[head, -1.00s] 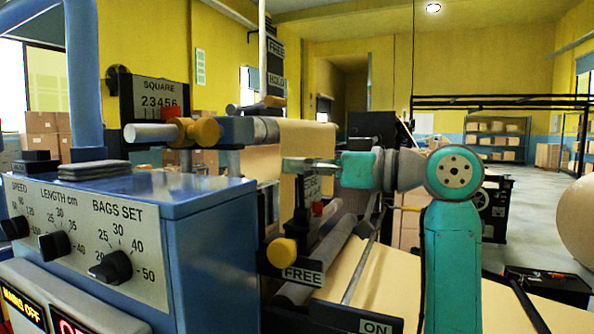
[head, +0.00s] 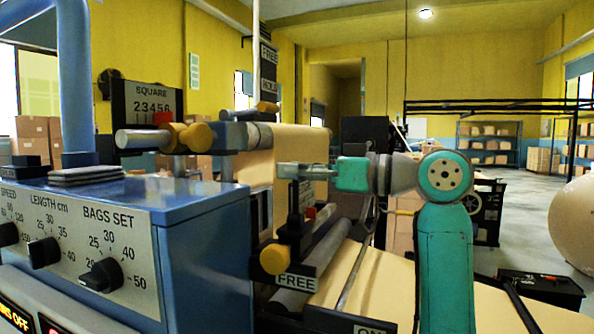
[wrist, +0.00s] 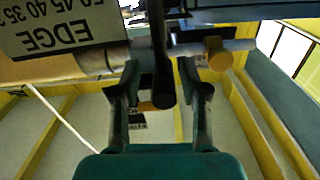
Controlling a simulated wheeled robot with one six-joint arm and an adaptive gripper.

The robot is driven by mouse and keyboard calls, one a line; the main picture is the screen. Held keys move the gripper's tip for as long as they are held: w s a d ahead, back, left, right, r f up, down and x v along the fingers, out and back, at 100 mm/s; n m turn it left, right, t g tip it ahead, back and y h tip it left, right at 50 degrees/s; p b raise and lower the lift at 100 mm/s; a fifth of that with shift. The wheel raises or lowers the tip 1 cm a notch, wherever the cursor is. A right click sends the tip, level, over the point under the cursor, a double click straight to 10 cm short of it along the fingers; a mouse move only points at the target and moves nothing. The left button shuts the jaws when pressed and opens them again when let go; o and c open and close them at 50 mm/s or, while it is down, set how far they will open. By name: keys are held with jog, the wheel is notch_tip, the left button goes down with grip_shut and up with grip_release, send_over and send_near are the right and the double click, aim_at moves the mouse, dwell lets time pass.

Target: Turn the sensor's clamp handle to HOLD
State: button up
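The edge sensor's mount is a dark block (head: 301,197) with a yellow knob (head: 275,260) and a FREE plate (head: 297,282) below it. In the wrist view, an upside-down EDGE scale plate (wrist: 55,32) and a yellow knob (wrist: 218,54) appear. A black upright bar, likely the clamp handle (wrist: 161,65), stands between my fingers. My gripper (head: 287,170) points left at the top of the dark block. In the wrist view, my gripper (wrist: 160,72) is open around the bar, with gaps on both sides. No HOLD label is readable beside this mount.
A blue control cabinet (head: 205,235) with dials stands at the left. A SQUARE scale (head: 152,102) with another yellow-knobbed mount stands behind it. A sign reading FREE and HOLD (head: 268,68) hangs above. Rollers (head: 320,255) and brown paper (head: 375,283) lie below my arm.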

jog(key=v, duration=1.2)
jog(key=shift+s, duration=0.15)
